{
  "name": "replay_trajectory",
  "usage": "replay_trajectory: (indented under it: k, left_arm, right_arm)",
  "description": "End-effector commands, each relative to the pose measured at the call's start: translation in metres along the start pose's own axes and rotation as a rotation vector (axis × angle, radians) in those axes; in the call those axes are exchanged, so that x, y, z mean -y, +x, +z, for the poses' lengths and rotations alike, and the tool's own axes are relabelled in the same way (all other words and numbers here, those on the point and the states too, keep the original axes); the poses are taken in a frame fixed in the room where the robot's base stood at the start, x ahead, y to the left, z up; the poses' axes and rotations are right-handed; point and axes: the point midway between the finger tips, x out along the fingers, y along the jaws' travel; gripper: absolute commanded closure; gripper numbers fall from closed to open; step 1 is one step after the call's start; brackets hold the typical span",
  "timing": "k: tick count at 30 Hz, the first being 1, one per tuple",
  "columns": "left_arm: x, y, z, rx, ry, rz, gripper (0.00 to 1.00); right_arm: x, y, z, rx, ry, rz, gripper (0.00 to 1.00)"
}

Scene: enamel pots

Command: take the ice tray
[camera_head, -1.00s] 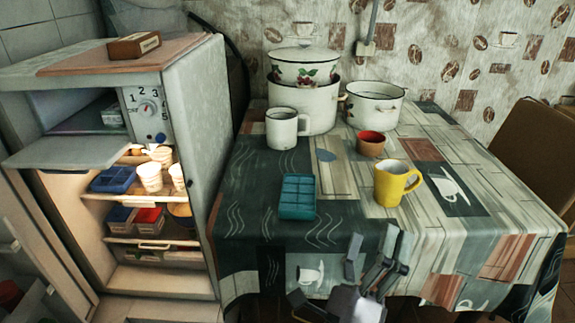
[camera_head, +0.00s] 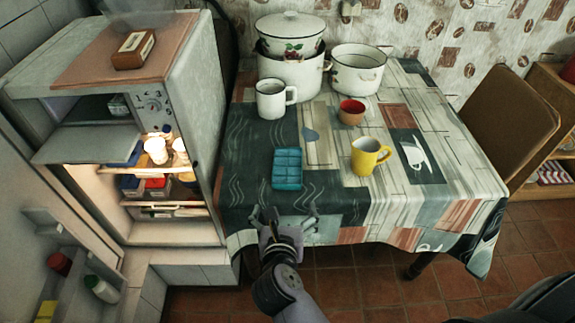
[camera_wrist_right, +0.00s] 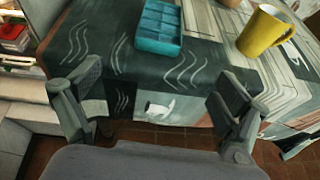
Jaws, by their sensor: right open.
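The teal ice tray (camera_head: 287,168) lies flat on the table, near its front left part. It also shows in the right wrist view (camera_wrist_right: 158,27), ahead of the open fingers and apart from them. My right gripper (camera_head: 286,217) is open and empty at the table's front edge, just in front of the tray. In the right wrist view its two fingers (camera_wrist_right: 155,105) are spread wide with nothing between them. My left gripper does not show.
The yellow mug (camera_head: 367,158) stands right of the tray. The open fridge (camera_head: 185,110) is at left, a chair (camera_head: 510,118) at right. The cloth around the tray is clear.

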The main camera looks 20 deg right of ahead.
Motion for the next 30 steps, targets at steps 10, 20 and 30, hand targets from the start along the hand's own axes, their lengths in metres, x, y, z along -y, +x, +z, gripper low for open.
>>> replay_trajectory:
  k: [10,20,30]
  left_arm:
    - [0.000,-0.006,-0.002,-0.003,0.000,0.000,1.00]
    - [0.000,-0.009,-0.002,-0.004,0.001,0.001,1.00]
    - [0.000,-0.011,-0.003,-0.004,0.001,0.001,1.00]
  right_arm:
    - [0.001,0.071,0.002,0.003,-0.004,-0.002,0.06]
    - [0.000,0.099,0.002,0.003,-0.004,-0.003,0.06]
    - [-0.001,0.137,0.000,0.002,-0.002,-0.002,0.06]
